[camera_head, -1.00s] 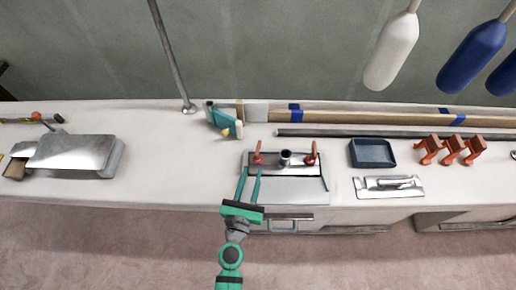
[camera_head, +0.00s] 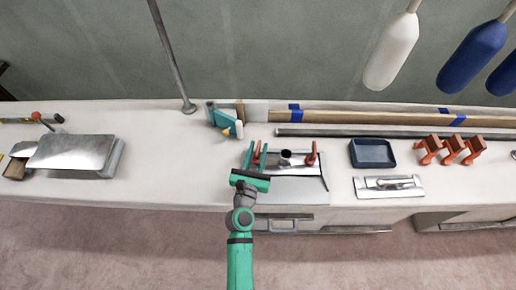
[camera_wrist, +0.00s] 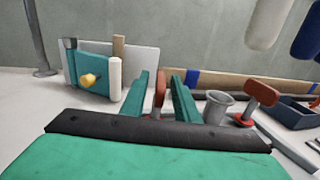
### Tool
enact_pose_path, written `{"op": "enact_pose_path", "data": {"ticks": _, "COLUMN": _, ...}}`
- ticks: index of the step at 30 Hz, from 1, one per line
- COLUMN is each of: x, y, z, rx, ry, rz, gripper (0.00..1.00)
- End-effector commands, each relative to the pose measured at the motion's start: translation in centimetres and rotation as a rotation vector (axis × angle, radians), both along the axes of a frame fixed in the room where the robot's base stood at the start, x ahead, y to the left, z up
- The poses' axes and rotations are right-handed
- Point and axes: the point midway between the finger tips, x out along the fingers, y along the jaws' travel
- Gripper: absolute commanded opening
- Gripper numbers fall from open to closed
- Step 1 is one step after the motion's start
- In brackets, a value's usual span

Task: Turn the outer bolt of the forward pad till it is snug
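A flat metal pad (camera_head: 290,170) sits on the bench with a grey round socket (camera_head: 286,158) at its middle. Red-handled bolts stand at its left (camera_head: 257,153) and right (camera_head: 312,154). In the wrist view the left bolt's upright red handle (camera_wrist: 159,88) stands between my fingers, and the right bolt's tilted red handle (camera_wrist: 261,95) is beyond the socket (camera_wrist: 217,104). My gripper (camera_head: 255,152) is open, its green fingers (camera_wrist: 162,84) on either side of the left handle. I cannot tell if they touch it. The left bolt's base is mostly hidden.
A teal tool with a yellow knob (camera_head: 225,120) stands behind left. A blue tray (camera_head: 372,153), a metal trowel (camera_head: 388,186) and several orange clamps (camera_head: 452,148) lie to the right. A long rod (camera_head: 380,131) runs behind.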

Motion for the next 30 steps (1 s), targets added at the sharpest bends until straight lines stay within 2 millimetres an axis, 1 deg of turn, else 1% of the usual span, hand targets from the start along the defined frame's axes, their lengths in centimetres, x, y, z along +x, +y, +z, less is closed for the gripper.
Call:
{"op": "enact_pose_path", "data": {"ticks": 3, "x": 0.42, "y": -0.08, "z": -0.01, "rx": 0.000, "ry": 0.001, "rz": 0.000, "gripper": 0.28}}
{"op": "enact_pose_path", "data": {"ticks": 11, "x": 0.49, "y": -0.10, "z": -0.03, "rx": 0.000, "ry": 0.001, "rz": 0.000, "gripper": 0.28}}
{"op": "enact_pose_path", "data": {"ticks": 12, "x": 0.49, "y": -0.10, "z": -0.03, "rx": 0.000, "ry": 0.001, "rz": 0.000, "gripper": 0.23}}
{"op": "enact_pose_path", "data": {"ticks": 14, "x": 0.49, "y": -0.10, "z": -0.03, "rx": 0.000, "ry": 0.001, "rz": 0.000, "gripper": 0.09}}
{"op": "enact_pose_path", "data": {"ticks": 15, "x": 0.48, "y": -0.09, "z": -0.03, "rx": 0.000, "ry": 0.001, "rz": 0.000, "gripper": 0.00}}
{"op": "enact_pose_path", "data": {"ticks": 24, "x": 0.48, "y": -0.08, "z": -0.03, "rx": 0.000, "ry": 0.001, "rz": -0.007, "gripper": 0.00}}
{"op": "enact_pose_path", "data": {"ticks": 30, "x": 0.48, "y": -0.08, "z": -0.06, "rx": -0.001, "ry": 0.001, "rz": -0.047, "gripper": 0.00}}
